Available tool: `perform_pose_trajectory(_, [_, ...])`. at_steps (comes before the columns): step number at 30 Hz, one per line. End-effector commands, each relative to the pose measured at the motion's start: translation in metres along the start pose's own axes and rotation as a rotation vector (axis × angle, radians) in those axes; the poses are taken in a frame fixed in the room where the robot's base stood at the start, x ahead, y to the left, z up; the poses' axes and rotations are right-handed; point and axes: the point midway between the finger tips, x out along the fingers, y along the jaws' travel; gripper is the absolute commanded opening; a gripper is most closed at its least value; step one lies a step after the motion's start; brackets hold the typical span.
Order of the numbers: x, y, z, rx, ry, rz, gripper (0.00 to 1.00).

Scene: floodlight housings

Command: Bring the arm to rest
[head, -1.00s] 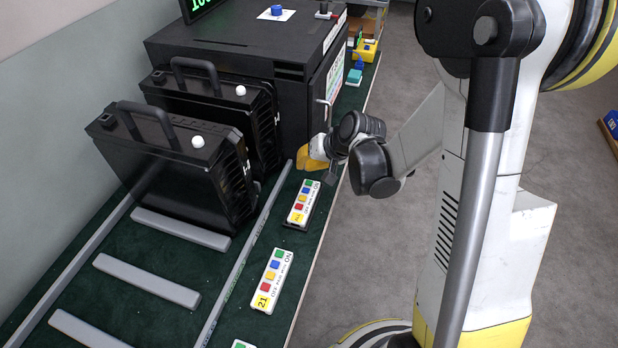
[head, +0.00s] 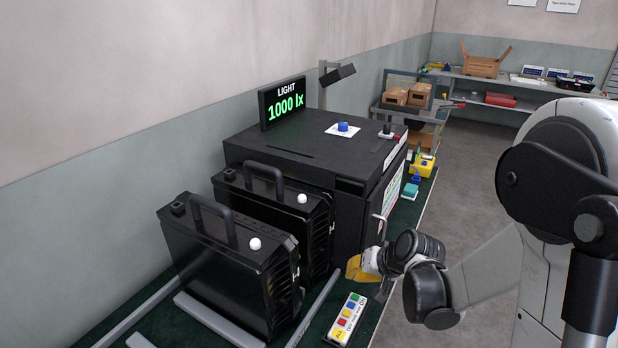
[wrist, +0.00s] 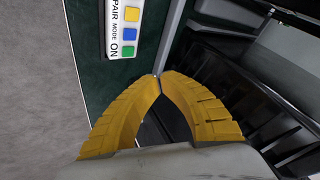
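My gripper (head: 358,268) has yellow fingers and is held over the right part of the green bench, near the front of the black cabinet. In the wrist view the fingertips of my gripper (wrist: 158,76) meet at a point, with nothing seen between them. My arm (head: 480,278) reaches in from the right, bent at the wrist. A white switch panel (head: 346,318) with coloured buttons lies on the bench just below the gripper in the head view. It also shows in the wrist view (wrist: 124,28), apart from the fingertips.
Two black floodlight housings (head: 225,265) with handles stand left of my gripper. The black cabinet (head: 290,150) carries a display (head: 283,102) reading 1000 lx. A yellow box (head: 424,164) sits at the bench's far end. Grey floor (head: 465,185) right of the bench is clear.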

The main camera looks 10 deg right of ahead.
Motion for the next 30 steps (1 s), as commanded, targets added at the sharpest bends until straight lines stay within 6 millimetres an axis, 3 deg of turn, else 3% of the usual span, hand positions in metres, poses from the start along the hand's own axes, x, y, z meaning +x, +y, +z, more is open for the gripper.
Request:
perform_pose_trajectory(4, [-0.024, -0.01, 0.001, -0.025, 0.004, 0.024, 0.0])
perform_pose_trajectory(8, [-0.068, -0.025, 0.007, -0.075, 0.014, 0.072, 0.0])
perform_pose_trajectory(18, [-0.18, -0.043, 0.057, -0.234, 0.056, 0.211, 0.0])
perform_pose_trajectory(24, [-0.22, -0.038, 0.091, -0.311, 0.081, 0.271, 0.0])
perform_pose_trajectory(30, [-0.234, -0.033, 0.105, -0.346, 0.093, 0.298, 0.0])
